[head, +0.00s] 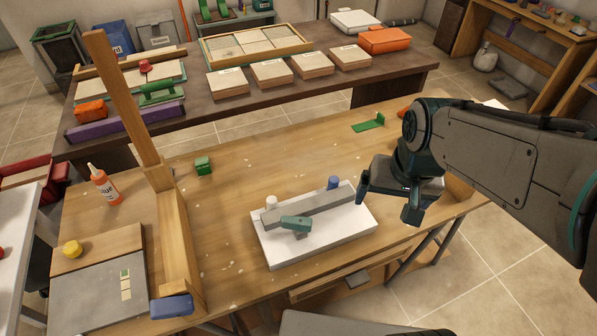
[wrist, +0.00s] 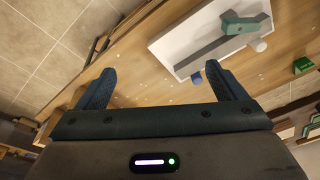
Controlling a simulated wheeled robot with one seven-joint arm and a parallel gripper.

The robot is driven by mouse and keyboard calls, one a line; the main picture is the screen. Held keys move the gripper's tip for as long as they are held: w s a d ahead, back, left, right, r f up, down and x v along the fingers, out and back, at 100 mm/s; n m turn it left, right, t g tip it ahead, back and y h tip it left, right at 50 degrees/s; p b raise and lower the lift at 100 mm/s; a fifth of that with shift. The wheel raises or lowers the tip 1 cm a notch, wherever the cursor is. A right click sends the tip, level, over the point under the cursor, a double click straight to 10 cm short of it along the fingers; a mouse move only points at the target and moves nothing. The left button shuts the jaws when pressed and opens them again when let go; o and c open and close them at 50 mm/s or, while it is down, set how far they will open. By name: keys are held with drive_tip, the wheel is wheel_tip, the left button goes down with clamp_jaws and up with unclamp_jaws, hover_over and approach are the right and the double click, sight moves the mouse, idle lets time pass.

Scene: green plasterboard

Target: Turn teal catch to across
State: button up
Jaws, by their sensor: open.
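The teal catch (head: 296,223) sits on a grey bar (head: 325,212) that runs across a white board (head: 348,235) on the wooden workbench. The catch lies roughly level, pointing left and a little toward the bar's line. It also shows in the wrist view (wrist: 240,25) near the top right. A white knob (head: 271,202) and a blue knob (head: 333,183) stand behind the bar. My gripper (head: 384,205) is open and empty, to the right of the white board and above the bench, apart from the catch. In the wrist view both fingers (wrist: 165,88) are spread.
A wooden post and frame (head: 175,235) stand left of the board. The bench between the board and the green bracket is clear.

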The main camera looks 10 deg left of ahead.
drive_tip(key=w+a+g+p, duration=0.1)
drive_tip(key=w+a+p, duration=0.3)
drive_tip(key=a, duration=0.6)
drive_tip(key=g+p, duration=0.1)
drive_tip(key=p, duration=0.1)
approach(296, 220)
drive_tip(key=shift+h, duration=0.3)
drive_tip(key=f, duration=0.8)
drive_tip(key=shift+a+f, duration=0.25)
drive_tip(key=c, duration=1)
